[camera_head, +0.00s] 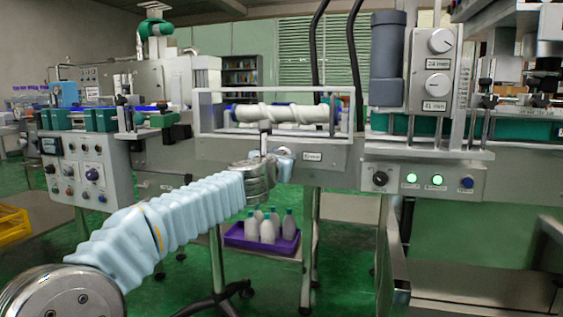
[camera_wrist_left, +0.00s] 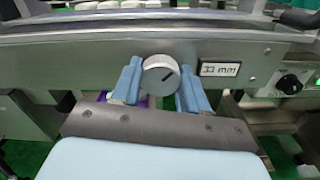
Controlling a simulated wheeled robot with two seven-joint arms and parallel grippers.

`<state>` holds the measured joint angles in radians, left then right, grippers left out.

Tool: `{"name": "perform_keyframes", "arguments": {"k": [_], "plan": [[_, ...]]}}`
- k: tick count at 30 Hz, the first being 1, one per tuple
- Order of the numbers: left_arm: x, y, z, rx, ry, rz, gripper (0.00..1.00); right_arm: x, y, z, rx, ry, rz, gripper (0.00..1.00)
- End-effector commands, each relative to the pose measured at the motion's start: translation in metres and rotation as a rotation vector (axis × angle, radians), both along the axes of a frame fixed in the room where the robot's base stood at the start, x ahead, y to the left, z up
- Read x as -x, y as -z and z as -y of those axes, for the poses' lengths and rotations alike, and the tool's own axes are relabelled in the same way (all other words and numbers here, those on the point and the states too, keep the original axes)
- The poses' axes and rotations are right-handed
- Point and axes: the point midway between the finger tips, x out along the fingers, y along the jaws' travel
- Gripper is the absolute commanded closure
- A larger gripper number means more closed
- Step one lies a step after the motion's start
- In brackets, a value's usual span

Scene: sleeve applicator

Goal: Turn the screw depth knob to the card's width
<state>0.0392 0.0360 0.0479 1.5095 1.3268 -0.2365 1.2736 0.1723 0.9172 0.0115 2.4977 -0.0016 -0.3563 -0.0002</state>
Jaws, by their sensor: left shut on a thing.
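The screw depth knob (camera_wrist_left: 160,75), round and pale grey, sits on the front of a grey metal beam in the left wrist view. A dark pointer mark on its face points up and to the right. A small plate (camera_wrist_left: 220,69) to its right reads 33 mm; it also shows in the head view (camera_head: 312,156). My left gripper (camera_wrist_left: 160,88) has its two blue fingers on either side of the knob, shut on it. In the head view the left gripper (camera_head: 284,161) reaches the beam below the white spiral screw (camera_head: 285,114), hiding the knob. No separate card can be made out.
Two other knobs (camera_head: 440,41) with plates reading 24 mm and 41 mm are on the upright unit at right. A panel with a black knob (camera_head: 380,178) and lit green buttons (camera_head: 411,178) is right of the beam. A purple tray (camera_head: 237,237) of bottles stands below.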

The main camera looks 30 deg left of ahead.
Motion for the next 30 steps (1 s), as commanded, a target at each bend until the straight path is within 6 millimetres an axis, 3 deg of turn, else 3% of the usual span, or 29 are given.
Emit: {"name": "perform_keyframes", "arguments": {"k": [12,30], "plan": [[-0.0006,0.0029,0.0001,0.209,-0.001,0.046,0.87,-0.0005,0.0083,0.0001,0.000,0.001,0.002,0.57],[-0.0007,0.0030,0.0004,0.246,-0.001,0.054,0.87,-0.0005,0.0091,0.0001,0.000,0.001,0.003,0.57]]}}
